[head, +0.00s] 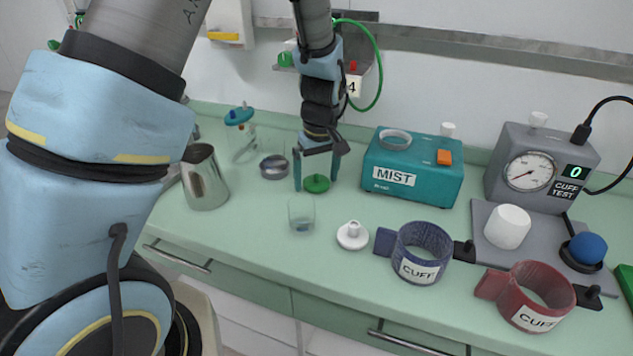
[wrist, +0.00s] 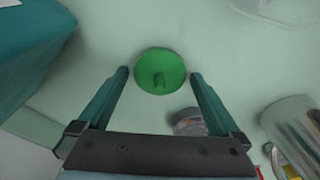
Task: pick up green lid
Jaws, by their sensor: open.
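The green lid (head: 316,184) is a small round disc lying on the pale green counter. In the wrist view the green lid (wrist: 160,72) shows from above with a short knob at its middle. My gripper (head: 317,186) points down over it with its two teal fingers apart. In the wrist view my gripper (wrist: 158,72) has a finger to each side of the lid, with a gap to each. Nothing is held between the fingers. Whether the fingertips touch the counter I cannot tell.
The teal MIST box (head: 415,175) stands close to the right of my gripper. A small grey metal dish (head: 273,167) is close on the left, with a metal jug (head: 205,178) beyond. A clear cup (head: 302,216) and a white lid (head: 352,235) stand in front.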

